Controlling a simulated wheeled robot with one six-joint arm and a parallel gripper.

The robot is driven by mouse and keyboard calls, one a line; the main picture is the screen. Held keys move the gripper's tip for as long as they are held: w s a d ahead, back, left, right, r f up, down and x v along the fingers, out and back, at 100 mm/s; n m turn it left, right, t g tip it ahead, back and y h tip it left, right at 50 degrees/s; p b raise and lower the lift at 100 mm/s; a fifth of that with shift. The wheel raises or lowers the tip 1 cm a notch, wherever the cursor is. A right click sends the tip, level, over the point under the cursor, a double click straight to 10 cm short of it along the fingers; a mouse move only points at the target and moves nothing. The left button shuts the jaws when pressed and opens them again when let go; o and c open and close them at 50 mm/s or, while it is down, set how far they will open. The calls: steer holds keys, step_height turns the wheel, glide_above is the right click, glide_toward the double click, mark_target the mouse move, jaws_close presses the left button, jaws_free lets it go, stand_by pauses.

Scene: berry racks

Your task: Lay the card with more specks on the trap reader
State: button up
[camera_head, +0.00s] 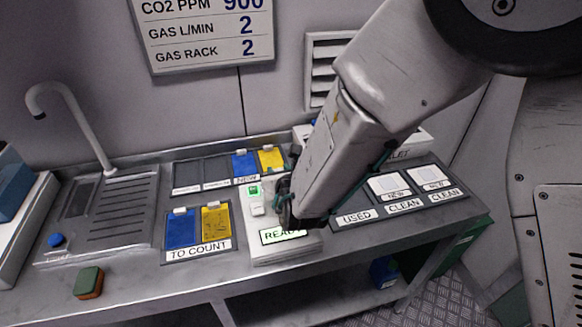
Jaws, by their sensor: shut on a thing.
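The trap reader (286,251) is a white box at the middle of the bench, with a lit display that seems to read READY, partly covered by my arm. A blue card (181,231) and a yellow card (215,223) lie side by side in the TO COUNT tray (199,252), left of the reader. Dark specks show on the yellow card; specks on the blue one are too small to tell. My gripper (286,213) is low over the reader's right part. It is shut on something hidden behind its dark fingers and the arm.
Another blue card (244,165) and yellow card (271,159) lie in a rack behind. White pads (389,184) sit in the right tray, with USED and CLEAN labels. A sink (100,215) and a green-brown sponge (89,283) are at left.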

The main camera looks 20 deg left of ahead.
steer(key=shift+w+d+f, duration=0.1)
steer(key=shift+w+d, duration=0.25)
steer(key=shift+w, duration=0.25)
step_height(320, 180, down, 4)
steer(key=shift+s+r, duration=0.1)
steer(key=shift+r, duration=0.15)
steer(key=o, duration=0.9)
steer(key=shift+o, duration=0.2)
steer(key=v, duration=1.2)
steer(key=shift+a, duration=0.1)
steer(key=shift+r, duration=0.1)
